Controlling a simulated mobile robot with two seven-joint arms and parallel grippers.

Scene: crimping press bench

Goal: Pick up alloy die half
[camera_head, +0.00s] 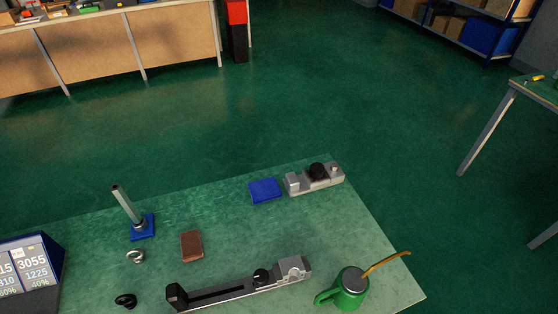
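A small silvery, ring-like part (135,256) lies at the left of the green bench top (225,228). It looks like the alloy die half, though it is too small to be sure. A similar small black part (126,300) lies nearer the front edge of the picture. Neither of my grippers is in view.
A post on a blue base (142,228) stands behind the silvery part, and a brown block (192,245) lies to its right. A long metal rail device (235,288), green oil can (350,289), blue pad (264,190), grey metal fixture (300,184) and display (28,272) are also there.

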